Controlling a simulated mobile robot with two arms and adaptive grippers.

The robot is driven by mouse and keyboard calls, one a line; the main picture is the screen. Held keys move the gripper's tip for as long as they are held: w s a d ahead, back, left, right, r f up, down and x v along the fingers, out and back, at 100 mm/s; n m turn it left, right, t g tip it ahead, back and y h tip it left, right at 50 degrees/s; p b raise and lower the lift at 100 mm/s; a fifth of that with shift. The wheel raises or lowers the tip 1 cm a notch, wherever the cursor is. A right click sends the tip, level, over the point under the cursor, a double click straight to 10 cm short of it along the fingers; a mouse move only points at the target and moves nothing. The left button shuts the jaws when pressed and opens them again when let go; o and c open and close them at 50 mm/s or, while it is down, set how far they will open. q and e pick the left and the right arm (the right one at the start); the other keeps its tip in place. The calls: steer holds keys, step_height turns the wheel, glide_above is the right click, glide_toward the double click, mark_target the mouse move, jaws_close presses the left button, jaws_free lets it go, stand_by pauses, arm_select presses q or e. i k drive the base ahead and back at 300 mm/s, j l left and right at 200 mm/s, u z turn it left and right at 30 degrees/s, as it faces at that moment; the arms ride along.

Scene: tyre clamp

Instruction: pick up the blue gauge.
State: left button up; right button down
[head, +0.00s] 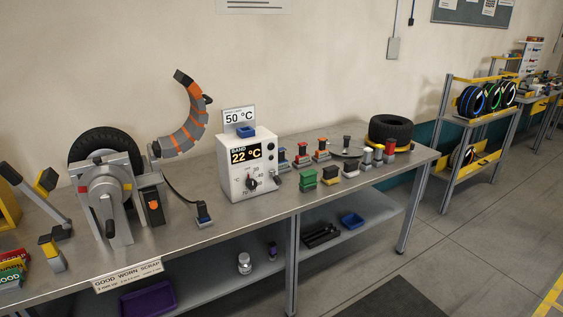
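Several small gauge-like pieces on coloured blocks stand on the right half of the grey workbench (240,215). A small piece with blue on it (282,157) stands just right of the white display box, at the back and partly hidden by it. Another small dark piece with a bluish base (203,216) stands alone near the front edge, left of the box, with a dark cable running to it. I cannot tell for certain which is the blue gauge. Neither of my grippers shows in the head view.
The white box (232,180) reads 22 °C and carries a blue tray (245,132). A wheel clamp (105,195) with a tyre and a curved orange-grey band (185,130) stand left. Red, green (306,178) and yellow blocks crowd the right, before another tyre (390,130).

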mark_target(283, 163)
steer(key=j+u, duration=0.15)
steer(key=j, duration=0.45)
steer(key=i+j+u, duration=0.2)
steer(key=j, duration=0.35)
steer(key=j+u, duration=0.15)
steer(key=j, duration=0.45)
steer(key=l+z, duration=0.5)
steer(key=l, duration=1.25)
steer(key=i+l+u, duration=0.3)
steer(key=i+l, duration=0.2)
steer(key=i, duration=0.1)
